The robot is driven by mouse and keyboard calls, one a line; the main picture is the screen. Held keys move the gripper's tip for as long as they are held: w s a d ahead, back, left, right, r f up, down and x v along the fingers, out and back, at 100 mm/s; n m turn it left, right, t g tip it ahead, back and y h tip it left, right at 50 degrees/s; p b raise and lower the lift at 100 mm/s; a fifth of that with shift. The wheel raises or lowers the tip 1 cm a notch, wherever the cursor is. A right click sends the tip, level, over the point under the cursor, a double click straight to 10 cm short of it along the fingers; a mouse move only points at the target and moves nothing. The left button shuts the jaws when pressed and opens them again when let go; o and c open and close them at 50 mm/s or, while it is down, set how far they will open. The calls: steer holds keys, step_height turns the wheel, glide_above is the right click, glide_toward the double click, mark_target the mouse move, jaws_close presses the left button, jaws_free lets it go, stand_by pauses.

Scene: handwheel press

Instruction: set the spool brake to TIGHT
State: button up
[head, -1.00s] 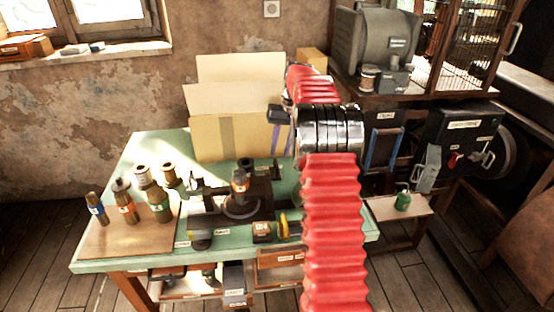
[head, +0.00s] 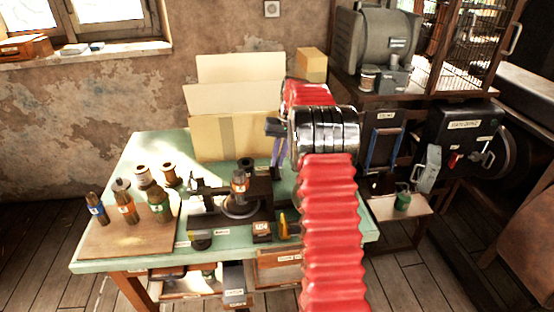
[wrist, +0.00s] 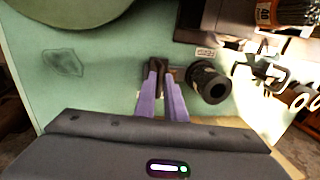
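The bench machine (head: 232,208) stands on the green table, dark, with an orange-labelled spool (head: 239,182) upright on it. The spool shows partly at the top right of the wrist view (wrist: 285,14). My gripper (wrist: 160,72) has purple fingers pointing down close together, at a small dark part (wrist: 172,68) by the machine. Whether they touch or hold it I cannot tell. A round black knob (wrist: 211,82) is just right of the fingers, with a small label (wrist: 206,52) above it. The brake's setting cannot be read. In the head view my gripper (head: 276,162) is partly hidden by my arm.
A cardboard box (head: 205,140) is behind the machine. A yellow item (head: 283,225) stands at the front edge. Free green tabletop (wrist: 75,100) lies left of the fingers.

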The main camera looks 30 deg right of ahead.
mark_target(272, 174)
jaws_close()
steer(key=shift+w+a, duration=0.35)
steer(key=shift+a, duration=0.4)
steer(key=shift+w+a, duration=0.4)
steer(key=shift+a, duration=0.4)
steer(key=shift+w+a, duration=0.35)
steer(key=shift+a, duration=0.4)
steer(key=shift+o, duration=1.5)
jaws_free()
steer(key=shift+a, duration=0.1)
steer(key=shift+o, duration=1.3)
step_height(272, 174, up, 13)
steer(key=s+d, duration=0.1)
steer(key=d, duration=0.1)
steer(key=shift+d+r, duration=0.2)
steer(key=shift+d, duration=0.15)
